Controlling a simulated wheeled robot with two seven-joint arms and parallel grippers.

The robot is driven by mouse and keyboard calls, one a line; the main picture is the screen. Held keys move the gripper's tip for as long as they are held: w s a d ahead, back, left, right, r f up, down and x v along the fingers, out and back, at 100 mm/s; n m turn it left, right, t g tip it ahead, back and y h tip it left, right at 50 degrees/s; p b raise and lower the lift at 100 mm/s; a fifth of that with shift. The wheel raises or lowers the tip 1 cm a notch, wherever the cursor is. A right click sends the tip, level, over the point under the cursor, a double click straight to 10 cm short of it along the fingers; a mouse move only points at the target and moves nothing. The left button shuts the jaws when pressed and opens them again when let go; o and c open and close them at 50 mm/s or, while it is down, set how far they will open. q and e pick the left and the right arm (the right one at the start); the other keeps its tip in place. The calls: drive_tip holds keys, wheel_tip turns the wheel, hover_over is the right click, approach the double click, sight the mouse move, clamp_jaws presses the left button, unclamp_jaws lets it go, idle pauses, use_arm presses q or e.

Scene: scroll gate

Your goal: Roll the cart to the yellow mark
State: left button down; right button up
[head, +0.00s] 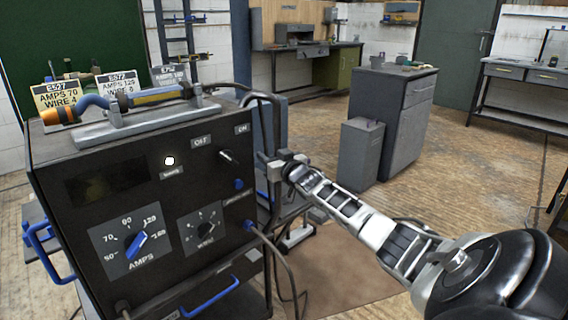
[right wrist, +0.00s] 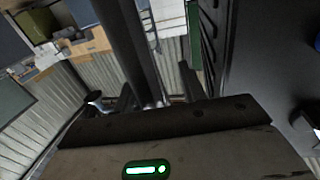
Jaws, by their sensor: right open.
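The cart is a black welding machine (head: 75,180) with AMPS and WIRE knobs on its front, filling the left of the head view. A dark bent tube handle (head: 278,118) stands at its right side. My right gripper (head: 270,162) is open beside this handle, near the machine's right edge. In the right wrist view a dark tube (right wrist: 127,45) runs down toward the fingers of my right gripper (right wrist: 158,98); I cannot tell whether it touches them. The cart's wheels are hidden. No yellow mark shows on the floor. My left gripper is out of view.
A grey cabinet (head: 405,125) and a lower grey box (head: 360,155) stand behind to the right. A brown floor patch (head: 335,262) lies beside the cart. Wooden floor (head: 485,175) is open at right.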

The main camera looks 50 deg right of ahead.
drive_tip(key=p+v, duration=0.3)
drive_tip(key=v, duration=1.2)
drive_tip(key=shift+s, duration=0.25)
drive_tip(key=shift+a, duration=0.15)
